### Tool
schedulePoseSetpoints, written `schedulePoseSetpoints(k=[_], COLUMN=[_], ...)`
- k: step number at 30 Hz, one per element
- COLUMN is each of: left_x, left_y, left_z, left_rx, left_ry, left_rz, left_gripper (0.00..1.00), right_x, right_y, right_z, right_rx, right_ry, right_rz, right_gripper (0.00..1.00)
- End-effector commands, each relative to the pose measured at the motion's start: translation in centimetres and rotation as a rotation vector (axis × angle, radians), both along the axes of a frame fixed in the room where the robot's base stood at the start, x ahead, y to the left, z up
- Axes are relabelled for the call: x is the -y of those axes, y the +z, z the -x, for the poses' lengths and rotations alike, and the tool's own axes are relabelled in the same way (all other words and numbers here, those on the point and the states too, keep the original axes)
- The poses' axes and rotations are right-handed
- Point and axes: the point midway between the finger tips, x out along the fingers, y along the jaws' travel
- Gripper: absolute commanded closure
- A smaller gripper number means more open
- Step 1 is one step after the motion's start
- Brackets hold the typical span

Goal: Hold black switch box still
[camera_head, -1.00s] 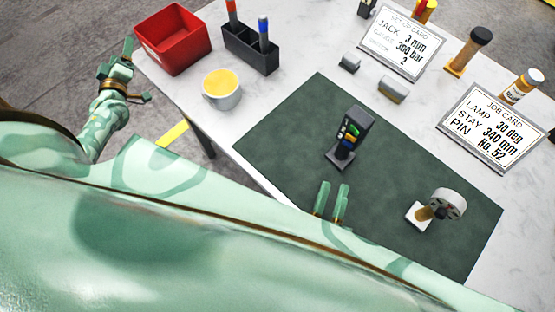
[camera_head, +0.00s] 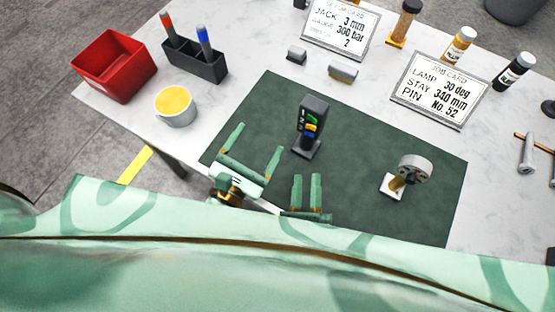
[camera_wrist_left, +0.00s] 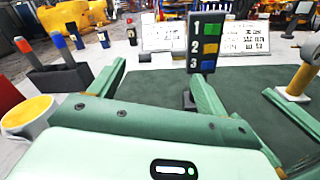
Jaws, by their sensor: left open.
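The black switch box (camera_head: 314,113) stands upright on its small base on the dark green mat (camera_head: 250,108). In the left wrist view the switch box (camera_wrist_left: 207,45) shows numbers 1, 2, 3 beside green, yellow and blue buttons. My left gripper (camera_head: 256,141) is open and empty, to the left of the box and nearer to me, apart from it. In the left wrist view the box stands beyond my fingertips, toward the right finger. My right gripper (camera_head: 307,178) is in front of the box, its fingers a little apart with nothing between them.
A round grey casting on a white-based stand (camera_head: 408,173) is on the mat's right. A red bin (camera_head: 113,68), a pen holder (camera_head: 195,62) and a yellow-filled cup (camera_head: 175,106) are at left. Cards (camera_head: 440,90) and small blocks (camera_head: 343,72) lie behind the mat.

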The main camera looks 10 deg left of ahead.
Motion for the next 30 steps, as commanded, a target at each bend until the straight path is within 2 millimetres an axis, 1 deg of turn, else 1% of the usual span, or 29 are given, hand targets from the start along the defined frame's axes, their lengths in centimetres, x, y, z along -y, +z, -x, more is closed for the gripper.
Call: schedulePoseSetpoints(k=[1, 3, 6, 8, 11, 14, 24, 30], left_x=[1.7, 3.5, 5.1, 5.6, 6.2, 6.7, 9.4, 10.7], left_y=[0.5, 1.2, 1.8, 2.1, 2.2, 2.3, 2.2, 2.2], left_z=[1.1, 2.5, 3.7, 3.9, 3.3, 1.7, -5.8, -9.3], left_rx=[-0.026, -0.060, -0.094, -0.104, -0.109, -0.106, -0.105, -0.106], left_ry=[-0.026, -0.056, -0.082, -0.090, -0.094, -0.092, -0.092, -0.094], left_rz=[0.079, 0.176, 0.264, 0.290, 0.307, 0.308, 0.303, 0.300], left_gripper=[0.24, 0.24, 0.24, 0.24, 0.24, 0.24, 0.24, 0.24], right_x=[0.0, 0.0, 0.0, 0.0, 0.0, 0.0, 0.0, 0.0], right_y=[0.0, 0.0, 0.0, 0.0, 0.0, 0.0, 0.0, 0.0], right_z=[0.0, 0.0, 0.0, 0.0, 0.0, 0.0, 0.0, 0.0], right_rx=[0.000, 0.000, 0.000, 0.000, 0.000, 0.000, 0.000, 0.000], right_ry=[0.000, 0.000, 0.000, 0.000, 0.000, 0.000, 0.000, 0.000], right_rz=[0.000, 0.000, 0.000, 0.000, 0.000, 0.000, 0.000, 0.000], right_gripper=[0.64, 0.64, 0.64, 0.64, 0.64, 0.64, 0.64, 0.64])
